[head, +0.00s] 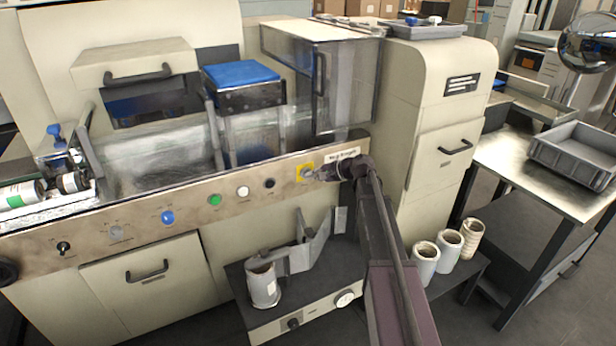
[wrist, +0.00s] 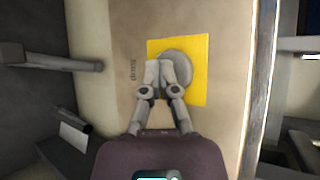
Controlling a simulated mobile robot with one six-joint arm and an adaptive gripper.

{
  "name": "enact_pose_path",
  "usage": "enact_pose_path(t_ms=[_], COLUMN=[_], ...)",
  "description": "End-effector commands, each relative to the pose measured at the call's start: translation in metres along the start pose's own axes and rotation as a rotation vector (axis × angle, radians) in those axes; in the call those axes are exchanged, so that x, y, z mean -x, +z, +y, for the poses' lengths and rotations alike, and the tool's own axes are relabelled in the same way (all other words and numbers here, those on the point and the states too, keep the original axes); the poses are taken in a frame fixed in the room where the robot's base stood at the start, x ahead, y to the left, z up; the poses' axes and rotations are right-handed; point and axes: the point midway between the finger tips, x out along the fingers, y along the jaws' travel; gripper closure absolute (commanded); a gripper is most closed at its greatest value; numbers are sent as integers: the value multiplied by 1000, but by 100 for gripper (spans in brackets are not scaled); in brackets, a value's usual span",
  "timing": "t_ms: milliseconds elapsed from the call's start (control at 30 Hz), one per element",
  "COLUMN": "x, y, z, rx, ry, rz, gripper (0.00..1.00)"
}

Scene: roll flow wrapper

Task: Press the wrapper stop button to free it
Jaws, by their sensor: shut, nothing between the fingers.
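The stop button (wrist: 178,63) is a grey round knob on a yellow square plate (wrist: 196,92), with a small dark label beside it in the wrist view. In the head view the yellow plate (head: 299,168) sits near the right end of the beige control panel, partly hidden by my gripper. My gripper (wrist: 158,72) is shut and empty, its fingertips in front of the button's left part in the wrist view. In the head view my gripper (head: 312,174) is right at the plate. I cannot tell whether the tips touch the button.
Along the panel are a black knob (head: 269,183), a white button (head: 242,191), a green button (head: 214,200) and a blue button (head: 167,217). A low dark stand with a roll (head: 263,287) is below. Several pale rolls stand right of my arm, before a metal table (head: 516,160).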

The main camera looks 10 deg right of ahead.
Motion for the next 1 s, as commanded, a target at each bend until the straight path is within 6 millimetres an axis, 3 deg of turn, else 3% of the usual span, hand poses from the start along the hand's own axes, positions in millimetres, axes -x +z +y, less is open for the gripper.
enact_pose_path(t_ms=[1000], x=[2], y=[1], z=[2], rx=[0], ry=[-3], rz=[1], gripper=[100])
